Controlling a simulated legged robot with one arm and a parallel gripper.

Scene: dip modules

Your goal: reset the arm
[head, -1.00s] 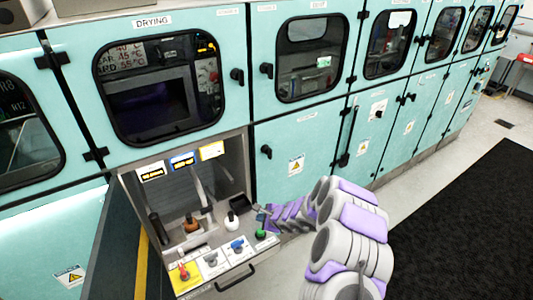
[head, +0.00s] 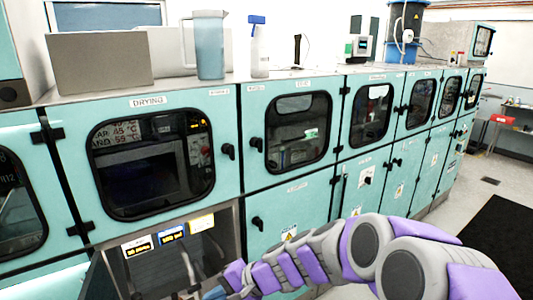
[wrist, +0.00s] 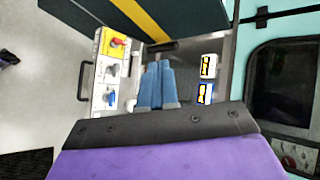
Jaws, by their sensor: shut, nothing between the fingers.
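My grey and purple arm (head: 330,255) reaches from the lower right toward the open compartment below the drying window. My gripper (wrist: 158,68) shows in the wrist view as two blue fingers side by side, shut and empty. In the head view my gripper (head: 215,292) is at the bottom edge and partly cut off. In the wrist view it is over the control panel (wrist: 108,75) side of the open compartment, and I cannot tell how far above.
Teal cabinets (head: 285,205) with black-framed windows run along the wall. A jug (head: 210,45), a bottle (head: 258,50) and a grey box (head: 98,63) stand on top. The panel has red and blue knobs. Free floor and a black mat (head: 505,235) lie at the right.

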